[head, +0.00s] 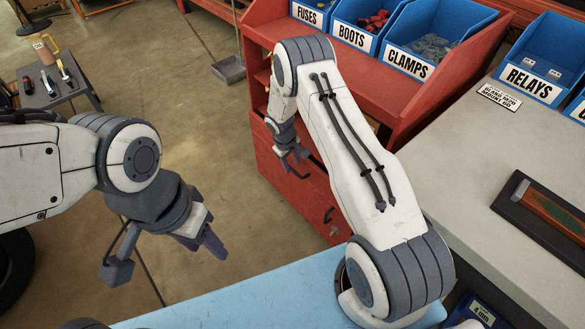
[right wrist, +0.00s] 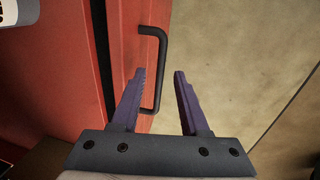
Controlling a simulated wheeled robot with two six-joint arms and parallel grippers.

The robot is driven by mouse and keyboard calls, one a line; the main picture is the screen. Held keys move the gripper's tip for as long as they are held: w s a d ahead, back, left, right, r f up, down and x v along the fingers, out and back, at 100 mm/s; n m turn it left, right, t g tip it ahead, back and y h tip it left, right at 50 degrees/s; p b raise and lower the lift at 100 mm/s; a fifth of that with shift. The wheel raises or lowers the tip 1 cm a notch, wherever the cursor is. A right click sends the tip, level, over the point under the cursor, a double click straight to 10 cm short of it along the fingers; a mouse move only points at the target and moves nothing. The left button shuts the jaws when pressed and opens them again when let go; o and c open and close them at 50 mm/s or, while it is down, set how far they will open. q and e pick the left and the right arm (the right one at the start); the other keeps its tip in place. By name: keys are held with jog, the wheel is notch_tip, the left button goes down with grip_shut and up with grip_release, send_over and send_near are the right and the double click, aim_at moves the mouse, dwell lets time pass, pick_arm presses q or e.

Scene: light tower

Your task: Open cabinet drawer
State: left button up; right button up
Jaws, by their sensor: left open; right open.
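The red cabinet (head: 285,205) stands behind my right arm, partly hidden by it. In the right wrist view a black bar handle (right wrist: 163,65) is fixed to a narrow red drawer front (right wrist: 127,45). A dark gap runs between that front and the red panel (right wrist: 50,85) to its left. My right gripper (right wrist: 157,85) is open, its purple fingers pointing at the handle, with the handle's bar between them in the picture; contact cannot be told. In the head view this gripper (head: 292,165) is at the cabinet front. My left gripper (head: 205,245) is open and empty over the floor.
Blue bins marked fuses (head: 308,14), boots (head: 352,35), clamps (head: 408,60) and relays (head: 532,82) stand above. Another black handle (head: 329,215) is lower on the cabinet. A light blue surface (head: 240,300) lies in front; a grey worktop (head: 480,160) is right. Open floor (head: 170,90) is left.

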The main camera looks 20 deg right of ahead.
jog(key=shift+w+d+f, duration=0.1)
jog(key=shift+d+f, duration=0.1)
jog(key=shift+f, duration=1)
grip_shut()
dwell(0.6)
